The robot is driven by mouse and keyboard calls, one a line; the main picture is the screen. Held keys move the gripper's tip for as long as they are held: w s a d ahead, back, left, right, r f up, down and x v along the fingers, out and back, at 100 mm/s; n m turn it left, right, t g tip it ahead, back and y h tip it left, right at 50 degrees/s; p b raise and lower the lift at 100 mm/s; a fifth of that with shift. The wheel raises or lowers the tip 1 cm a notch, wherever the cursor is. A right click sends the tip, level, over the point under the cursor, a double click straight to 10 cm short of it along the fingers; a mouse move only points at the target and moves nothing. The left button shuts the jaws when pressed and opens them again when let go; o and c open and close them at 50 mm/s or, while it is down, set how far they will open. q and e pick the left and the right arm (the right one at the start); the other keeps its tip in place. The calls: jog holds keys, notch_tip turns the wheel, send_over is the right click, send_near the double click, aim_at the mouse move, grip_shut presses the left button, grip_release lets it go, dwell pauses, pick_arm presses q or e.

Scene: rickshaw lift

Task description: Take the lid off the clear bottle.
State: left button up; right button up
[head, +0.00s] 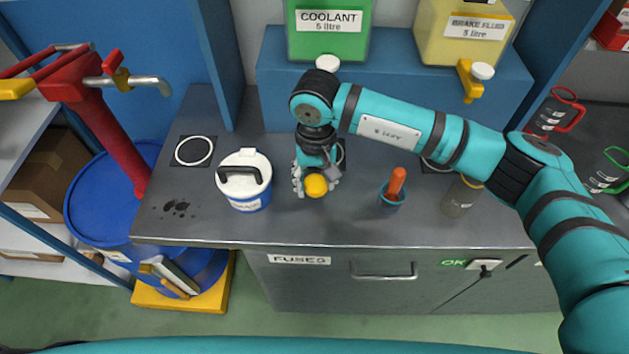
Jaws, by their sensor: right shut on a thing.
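The clear bottle (460,198) stands on the dark grey bench top right of centre. It looks greyish and see-through, with a bit of yellow at its upper edge. My right arm passes close above it and hides part of its top. My right gripper (315,182) points down over the middle of the bench, well to the left of the clear bottle. It is shut on a round yellow lid (317,186). I cannot tell whether the lid touches the bench. My left gripper is not in view.
A white-lidded blue container (244,182) stands left of my right gripper. A blue cup (391,198) with an orange thing in it stands between gripper and bottle. Coolant (329,40) and brake fluid (463,35) containers sit on a blue shelf (390,92) behind. A circle-marked spot (195,151) is free.

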aim_at(314, 180)
jog(key=shift+w+a, duration=0.15)
jog(key=shift+w, duration=0.2)
notch_tip(314, 180, down, 3)
jog(key=shift+f+p, duration=0.15)
jog(key=shift+p, duration=0.95)
jog(key=shift+f, duration=0.2)
jog(key=shift+f, duration=0.1)
jog(key=shift+f+b, duration=0.1)
jog(key=shift+b, duration=0.3)
jog(key=o, duration=1.3)
